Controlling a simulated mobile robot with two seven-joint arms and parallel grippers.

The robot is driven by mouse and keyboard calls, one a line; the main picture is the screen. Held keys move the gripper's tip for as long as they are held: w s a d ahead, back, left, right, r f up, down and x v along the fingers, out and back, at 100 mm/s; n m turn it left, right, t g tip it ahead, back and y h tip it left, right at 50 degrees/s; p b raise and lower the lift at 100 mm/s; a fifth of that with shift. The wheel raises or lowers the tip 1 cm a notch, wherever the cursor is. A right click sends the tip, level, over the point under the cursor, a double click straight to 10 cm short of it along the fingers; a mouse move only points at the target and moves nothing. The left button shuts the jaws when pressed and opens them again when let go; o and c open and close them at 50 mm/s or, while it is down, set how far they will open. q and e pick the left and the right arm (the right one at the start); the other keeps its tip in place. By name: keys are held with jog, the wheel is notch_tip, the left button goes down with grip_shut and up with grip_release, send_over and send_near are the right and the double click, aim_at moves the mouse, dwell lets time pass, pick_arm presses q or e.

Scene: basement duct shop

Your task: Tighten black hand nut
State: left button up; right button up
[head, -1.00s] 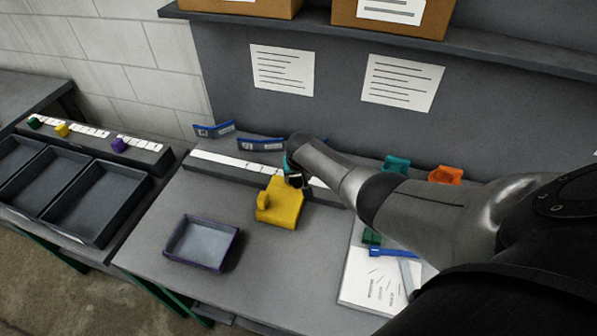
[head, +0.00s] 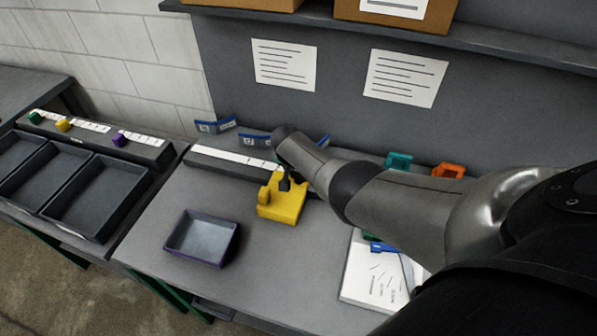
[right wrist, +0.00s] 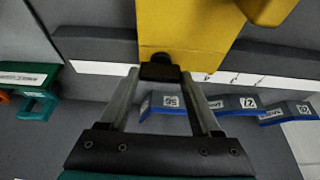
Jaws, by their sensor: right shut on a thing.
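The yellow fixture (head: 281,208) stands on the bench in front of the long labelled strip, and it fills the top middle of the right wrist view (right wrist: 185,30). The black hand nut (right wrist: 160,71) sits against the fixture's edge, between my right fingertips in the right wrist view. My right gripper (head: 285,184) is at the back of the fixture, shut on the nut. It also shows in the right wrist view (right wrist: 158,75). In the head view the wrist hides most of the nut. My left gripper is out of view.
A purple-rimmed tray (head: 202,238) is at the front left of the bench. Blue labelled holders (head: 257,141), a teal holder (head: 398,161) and an orange holder (head: 448,171) stand at the back. A white sheet (head: 375,280) lies at the right.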

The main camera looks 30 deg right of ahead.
jog(key=o, duration=1.4)
jog(key=shift+r, duration=0.15)
jog(key=shift+r+p, duration=0.25)
jog(key=shift+p, duration=0.1)
jog(key=shift+p+v, duration=2.6)
jog(key=shift+v, duration=4.65)
